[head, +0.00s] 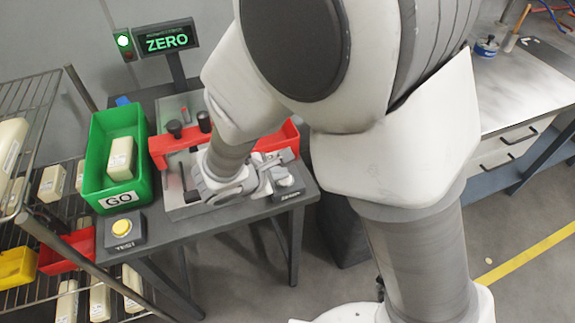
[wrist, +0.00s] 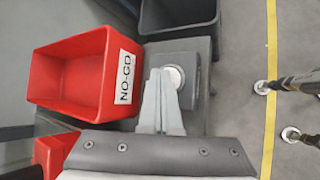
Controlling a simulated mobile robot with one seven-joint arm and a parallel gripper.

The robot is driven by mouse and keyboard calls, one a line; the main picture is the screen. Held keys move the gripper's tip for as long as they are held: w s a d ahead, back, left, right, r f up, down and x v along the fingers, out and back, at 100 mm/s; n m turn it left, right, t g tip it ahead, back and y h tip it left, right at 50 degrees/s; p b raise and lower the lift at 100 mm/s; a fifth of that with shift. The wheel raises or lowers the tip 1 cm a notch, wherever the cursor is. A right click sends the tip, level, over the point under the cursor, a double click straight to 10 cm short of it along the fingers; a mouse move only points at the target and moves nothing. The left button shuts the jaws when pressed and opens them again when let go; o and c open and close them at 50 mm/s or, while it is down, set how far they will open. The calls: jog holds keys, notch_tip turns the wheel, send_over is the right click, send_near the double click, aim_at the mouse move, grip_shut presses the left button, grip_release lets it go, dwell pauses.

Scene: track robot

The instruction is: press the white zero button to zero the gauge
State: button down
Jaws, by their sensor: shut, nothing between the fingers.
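The white zero button (head: 285,181) sits on a small dark box (head: 290,193) at the right front corner of the grey bench. In the wrist view the round white button (wrist: 177,75) shows beside my fingertips, partly hidden by them. My gripper (wrist: 161,72) is shut and empty, with its fingertips over the button's box. In the head view my gripper (head: 279,171) is right at the button; I cannot tell whether it touches. The gauge display (head: 166,40) reads ZERO in green, and a green lamp (head: 123,41) is lit beside it.
A red NO-GO bin (wrist: 68,75) stands left of the fingers. A green GO bin (head: 95,170) holds a pale part (head: 121,158). A yellow TEST button (head: 122,227) is at the bench's left front. A dark bin (wrist: 181,12) stands beyond the bench edge.

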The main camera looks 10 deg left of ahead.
aim_at(281, 182)
dwell(0.5)
jog(key=shift+r+p, duration=0.5)
jog(key=shift+r, duration=0.3)
jog(key=shift+r+p, duration=1.75)
jog(key=shift+r, duration=0.8)
jog(key=shift+f, duration=0.1)
